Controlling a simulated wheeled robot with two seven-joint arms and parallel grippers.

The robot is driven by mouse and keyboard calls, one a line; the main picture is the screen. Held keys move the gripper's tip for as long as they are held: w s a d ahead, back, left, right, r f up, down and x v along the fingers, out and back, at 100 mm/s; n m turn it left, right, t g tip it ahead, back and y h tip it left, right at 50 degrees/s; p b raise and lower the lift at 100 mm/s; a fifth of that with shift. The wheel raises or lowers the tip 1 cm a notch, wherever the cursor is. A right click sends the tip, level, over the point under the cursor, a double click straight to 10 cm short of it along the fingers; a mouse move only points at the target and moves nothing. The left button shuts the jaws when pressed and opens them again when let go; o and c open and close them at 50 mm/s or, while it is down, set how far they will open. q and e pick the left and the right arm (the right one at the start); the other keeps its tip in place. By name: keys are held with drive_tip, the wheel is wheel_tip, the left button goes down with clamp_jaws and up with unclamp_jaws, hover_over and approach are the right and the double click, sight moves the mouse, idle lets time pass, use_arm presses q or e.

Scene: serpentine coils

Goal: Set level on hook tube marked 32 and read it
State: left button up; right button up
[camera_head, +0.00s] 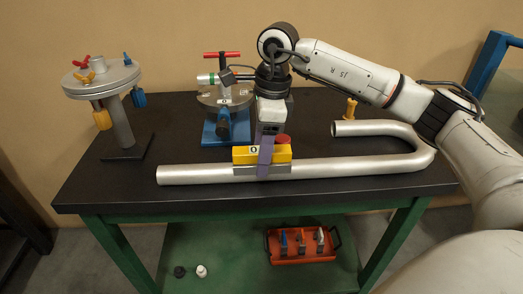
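The hook tube (340,168) is a silvery U-shaped pipe lying on the dark table top, its bend at the right. No 32 mark is readable on it. The level (242,155) is a yellow block with a red knob and a grey base. It sits at the long leg of the tube, near its middle, and looks about in line with it. My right gripper (264,165) points down over the level, with a purple finger against its front face; the other finger is hidden. It looks shut on the level. My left gripper is not in view.
A blue-based bending device (226,130) with a red T-handle stands behind the level. A round-topped stand (103,80) is at the left. A yellow peg-like piece (350,107) stands behind the tube. An orange tray (302,258) is on the green lower shelf. The table's front left is clear.

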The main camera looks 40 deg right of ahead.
drive_tip(key=shift+r, duration=0.1)
drive_tip(key=r, duration=0.6)
drive_tip(key=d+r, duration=0.1)
drive_tip(key=r, duration=0.3)
drive_tip(key=shift+s, duration=0.3)
